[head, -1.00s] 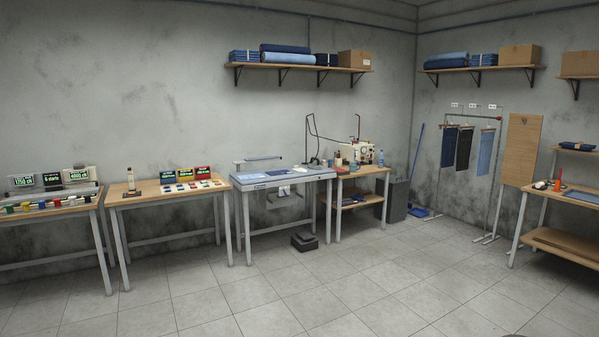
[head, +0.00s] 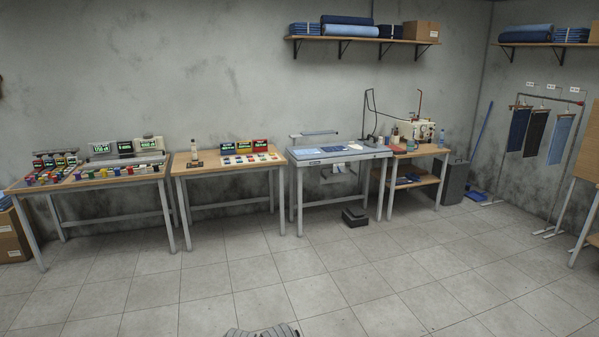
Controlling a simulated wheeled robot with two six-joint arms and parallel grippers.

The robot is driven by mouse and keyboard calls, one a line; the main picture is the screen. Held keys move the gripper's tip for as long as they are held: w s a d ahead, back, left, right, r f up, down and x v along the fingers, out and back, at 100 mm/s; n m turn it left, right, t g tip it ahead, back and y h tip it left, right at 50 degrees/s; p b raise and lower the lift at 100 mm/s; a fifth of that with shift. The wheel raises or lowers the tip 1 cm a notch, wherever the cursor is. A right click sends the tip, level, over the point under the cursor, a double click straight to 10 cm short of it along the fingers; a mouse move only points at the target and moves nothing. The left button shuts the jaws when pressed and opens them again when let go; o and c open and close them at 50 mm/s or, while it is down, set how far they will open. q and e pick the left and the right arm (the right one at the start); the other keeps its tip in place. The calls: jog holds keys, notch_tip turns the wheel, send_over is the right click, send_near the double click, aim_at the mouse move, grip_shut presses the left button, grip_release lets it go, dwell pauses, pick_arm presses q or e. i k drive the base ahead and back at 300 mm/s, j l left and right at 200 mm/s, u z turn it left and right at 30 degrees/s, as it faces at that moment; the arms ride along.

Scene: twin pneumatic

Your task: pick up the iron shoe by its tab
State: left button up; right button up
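I cannot make out the iron shoe or its tab for certain at this distance. The grey-topped work table (head: 325,155) in the middle carries flat blue cloth pieces (head: 313,149) and small items at its right end, too small to tell apart. Neither of my grippers shows in the head view. A grey ribbed shape at the bottom edge is cut off, and I cannot tell what it is.
Wooden tables (head: 222,167) with small coloured items stand along the wall to the left. A sewing machine (head: 418,130) stands on a wooden table right of the middle. A dark pedal-like block (head: 355,217) lies on the floor. The tiled floor (head: 330,270) in front is clear.

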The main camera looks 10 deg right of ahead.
aim_at(351, 144)
jog(key=i+l+z, duration=0.35)
jog(key=i, duration=0.35)
jog(key=i+z, duration=0.35)
jog(key=i, duration=1.95)
jog(key=i+l, duration=0.1)
jog(key=i, duration=3.05)
jog(key=i+l+u, duration=0.1)
jog(key=i, duration=1.45)
jog(key=i+l+u, duration=0.15)
jog(key=i, duration=0.3)
jog(key=i+l+u, duration=0.15)
jog(key=i, duration=0.3)
